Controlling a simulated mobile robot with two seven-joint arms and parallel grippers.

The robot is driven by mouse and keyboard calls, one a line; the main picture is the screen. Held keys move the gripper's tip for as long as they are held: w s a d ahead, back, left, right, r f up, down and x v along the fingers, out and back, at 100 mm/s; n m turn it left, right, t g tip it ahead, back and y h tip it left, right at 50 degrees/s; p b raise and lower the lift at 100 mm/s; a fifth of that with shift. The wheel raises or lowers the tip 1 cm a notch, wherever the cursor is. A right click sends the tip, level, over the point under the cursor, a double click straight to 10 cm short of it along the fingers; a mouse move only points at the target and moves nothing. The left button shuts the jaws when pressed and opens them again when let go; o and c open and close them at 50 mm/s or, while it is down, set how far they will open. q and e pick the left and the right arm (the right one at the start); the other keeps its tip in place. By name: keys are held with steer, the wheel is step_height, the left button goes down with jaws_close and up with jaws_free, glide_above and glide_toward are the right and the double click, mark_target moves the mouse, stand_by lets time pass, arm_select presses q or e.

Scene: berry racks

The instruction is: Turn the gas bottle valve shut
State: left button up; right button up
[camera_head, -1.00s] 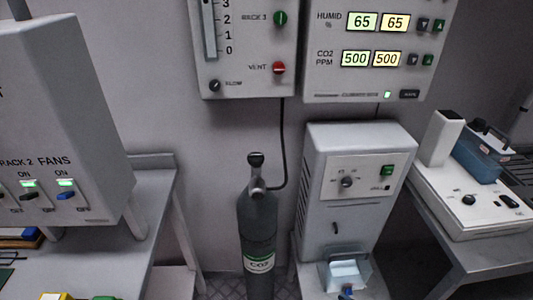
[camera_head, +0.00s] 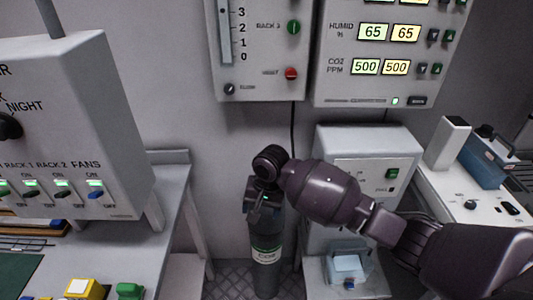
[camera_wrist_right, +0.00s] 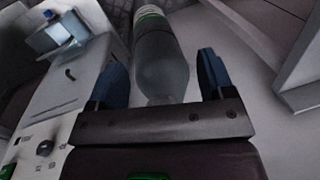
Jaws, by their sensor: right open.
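The grey CO2 gas bottle (camera_head: 267,240) stands upright on the floor between the left bench and the white cabinet. Its valve at the top is hidden behind my right gripper (camera_head: 264,200) in the head view. In the right wrist view the bottle's shoulder (camera_wrist_right: 160,70) lies between the two blue fingers of my right gripper (camera_wrist_right: 162,82). These fingers are spread apart, with a gap on each side of the bottle. The valve knob is hidden by the gripper's body there. I cannot tell whether the gripper touches the valve. My left gripper is not in view.
The white cabinet (camera_head: 325,150) stands close to the right of the bottle, with a small tray (camera_head: 348,268) in front. The left bench (camera_head: 165,215) holds a switch box (camera_head: 75,130). Wall panels (camera_head: 258,85) hang above.

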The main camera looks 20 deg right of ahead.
steer(key=w+r+m, duration=0.1)
steer(key=w+r, duration=0.1)
steer(key=w+d+r+m, duration=0.1)
steer(key=w+r, duration=0.1)
steer(key=w, duration=0.1)
steer(key=w+d+r+m+h, duration=0.1)
steer(key=w+r, duration=0.1)
steer(key=shift+w+d+r, duration=0.2)
steer(key=shift+w+r, duration=0.1)
steer(key=shift+r, duration=0.05)
steer(key=w+d+r+m, duration=0.4)
steer(key=w+r, duration=0.3)
steer(key=r, duration=0.3)
steer(key=shift+h, duration=0.4)
step_height(320, 180, down, 9)
steer(key=shift+s+a+f+b, duration=0.15)
steer(key=shift+f+b, duration=0.05)
steer(key=shift+b, duration=0.2)
steer(key=shift+f, duration=0.65)
steer(key=c, duration=0.9)
